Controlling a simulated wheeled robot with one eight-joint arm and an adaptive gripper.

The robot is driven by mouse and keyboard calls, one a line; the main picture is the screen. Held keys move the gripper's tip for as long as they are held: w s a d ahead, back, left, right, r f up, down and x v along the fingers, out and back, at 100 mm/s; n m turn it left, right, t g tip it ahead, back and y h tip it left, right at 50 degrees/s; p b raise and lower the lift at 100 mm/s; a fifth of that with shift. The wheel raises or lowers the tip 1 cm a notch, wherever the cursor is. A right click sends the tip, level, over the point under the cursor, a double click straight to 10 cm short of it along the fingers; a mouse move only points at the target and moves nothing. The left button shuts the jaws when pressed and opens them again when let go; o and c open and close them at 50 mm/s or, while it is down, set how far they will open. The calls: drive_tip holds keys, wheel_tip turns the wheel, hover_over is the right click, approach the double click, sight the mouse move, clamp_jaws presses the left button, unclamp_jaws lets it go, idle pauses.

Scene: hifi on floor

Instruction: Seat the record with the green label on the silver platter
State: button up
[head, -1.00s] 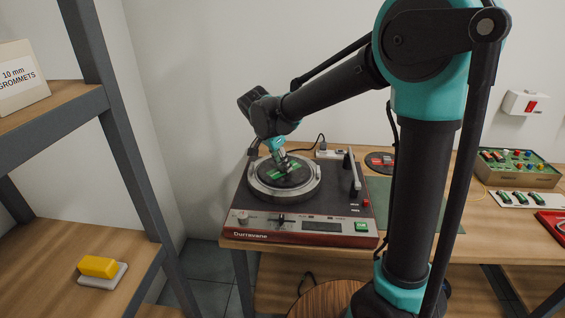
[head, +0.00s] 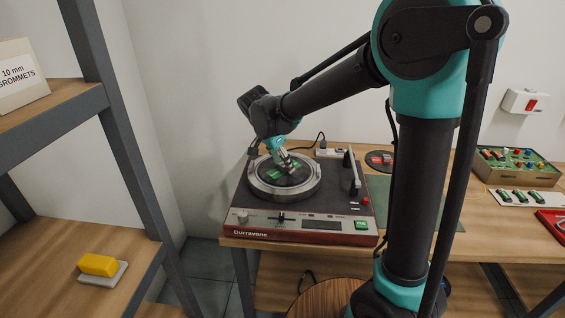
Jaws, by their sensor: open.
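The record with the green label (head: 297,179) lies over the silver platter (head: 256,187) of the turntable (head: 300,226). It looks flat and roughly centred within the platter's rim; whether it is fully down on the spindle I cannot tell. My gripper (head: 286,164) points down at the record, over its green label, and is open. The fingertips are small here, and I cannot tell whether they touch the record. My gripper hides part of the label and the record's centre.
The tonearm (head: 353,172) stands along the turntable's right side. A record with a red label (head: 379,161) lies behind it. A green mat (head: 440,212), a component box (head: 518,167) and a red tray (head: 553,222) are to the right. A shelf (head: 80,240) stands at left.

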drive_tip(key=shift+r, duration=0.1)
drive_tip(key=w+d+r+v, duration=0.1)
drive_tip(key=v, duration=1.6)
drive_tip(key=shift+w+d, duration=0.25)
drive_tip(key=shift+d, duration=0.05)
drive_tip(key=shift+r, duration=0.1)
idle(0.6)
